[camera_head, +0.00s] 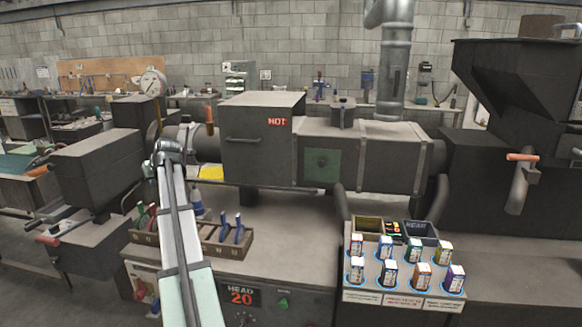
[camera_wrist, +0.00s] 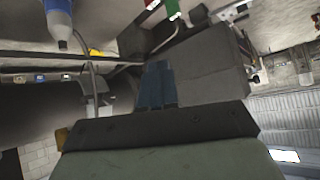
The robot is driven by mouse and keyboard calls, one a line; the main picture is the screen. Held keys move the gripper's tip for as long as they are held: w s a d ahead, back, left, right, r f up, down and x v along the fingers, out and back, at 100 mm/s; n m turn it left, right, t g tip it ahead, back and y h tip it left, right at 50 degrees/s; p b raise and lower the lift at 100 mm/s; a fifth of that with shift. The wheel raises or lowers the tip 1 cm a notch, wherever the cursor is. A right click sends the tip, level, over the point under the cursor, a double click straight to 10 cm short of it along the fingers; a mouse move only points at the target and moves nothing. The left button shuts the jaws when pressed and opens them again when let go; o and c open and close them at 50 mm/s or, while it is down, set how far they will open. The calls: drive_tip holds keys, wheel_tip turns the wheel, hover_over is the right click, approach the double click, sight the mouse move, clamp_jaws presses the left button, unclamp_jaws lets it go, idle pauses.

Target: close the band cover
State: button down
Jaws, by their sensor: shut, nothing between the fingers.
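A dark grey box-shaped cover (camera_head: 262,145) with a "HOT" label and a bar handle (camera_head: 243,140) on its front sits over the horizontal barrel, left of a housing with a green panel. It appears to be the band cover; I cannot tell from here whether it is fully closed. My gripper (camera_wrist: 157,72) shows in the wrist view with its bluish fingers together and empty. A grey block-like surface (camera_wrist: 207,65) lies beyond the fingers; I cannot tell whether they touch it. In the camera_head view my arm rises to the left of the cover, and the fingertips are not clear.
A wooden tray (camera_head: 150,238) with pliers-like tools stands on the machine top behind my arm. A pressure gauge (camera_head: 153,84) stands left of the cover. The machine top in the middle is clear.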

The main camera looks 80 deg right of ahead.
drive_tip(key=s+d+r+m, duration=0.1)
drive_tip(key=s+d+m, duration=0.1)
drive_tip(key=s+d, duration=0.8)
drive_tip(key=m+g, duration=0.2)
drive_tip(key=m, duration=0.3)
approach(287, 153)
drive_tip(key=w+f, duration=0.1)
drive_tip(key=f, duration=0.1)
drive_tip(key=w+f, duration=0.1)
drive_tip(key=f, duration=0.1)
drive_tip(key=w+a+f, duration=0.1)
drive_tip(key=w, duration=0.1)
drive_tip(key=shift+w+f, duration=0.1)
drive_tip(key=shift+f, duration=0.3)
drive_tip(key=s+r+m, duration=0.2)
drive_tip(key=s, duration=1)
drive_tip(key=w+r+x, duration=0.1)
drive_tip(key=w+x, duration=0.1)
drive_tip(key=x, duration=1)
drive_tip(key=shift+w+a, duration=0.15)
drive_tip(key=shift+a, duration=0.2)
drive_tip(key=w, duration=3.1)
